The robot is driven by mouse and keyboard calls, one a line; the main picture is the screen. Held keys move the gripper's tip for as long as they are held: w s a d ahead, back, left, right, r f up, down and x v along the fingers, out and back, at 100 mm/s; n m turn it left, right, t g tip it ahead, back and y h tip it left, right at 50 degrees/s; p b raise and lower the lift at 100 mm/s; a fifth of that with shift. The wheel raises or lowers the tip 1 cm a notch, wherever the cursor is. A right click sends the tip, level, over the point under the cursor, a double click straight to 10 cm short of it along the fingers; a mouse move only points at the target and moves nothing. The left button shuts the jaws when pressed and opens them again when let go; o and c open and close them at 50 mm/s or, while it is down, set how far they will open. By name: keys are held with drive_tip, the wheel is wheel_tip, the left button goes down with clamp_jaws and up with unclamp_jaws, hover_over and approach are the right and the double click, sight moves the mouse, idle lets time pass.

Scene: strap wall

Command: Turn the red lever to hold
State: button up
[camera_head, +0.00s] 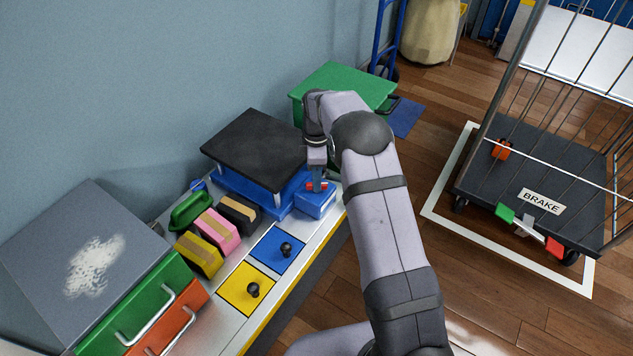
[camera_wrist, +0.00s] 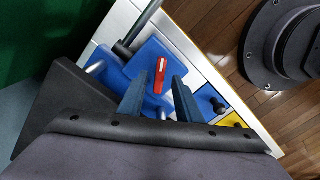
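The red lever (camera_wrist: 160,75) with a small white mark sits on top of a blue box (camera_head: 314,204) at the right end of the bench. In the wrist view the lever points roughly up and down the picture. My gripper (camera_wrist: 161,80) is open above it, one finger on each side, with nothing clamped. In the head view the gripper (camera_head: 318,180) comes down over the blue box and hides most of the lever; only small red bits (camera_head: 310,186) show. I cannot tell whether the fingers touch it. No hold marking is readable.
A blue unit with a black slab (camera_head: 255,148) stands just left of the lever's box, a green bin (camera_head: 340,85) behind. Blue (camera_head: 268,256) and yellow (camera_head: 240,298) panels with black knobs lie in front. A cage cart with a green-and-red brake pedal (camera_head: 526,227) stands right.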

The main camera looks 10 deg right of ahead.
drive_tip(key=shift+f, duration=0.85)
clamp_jaws()
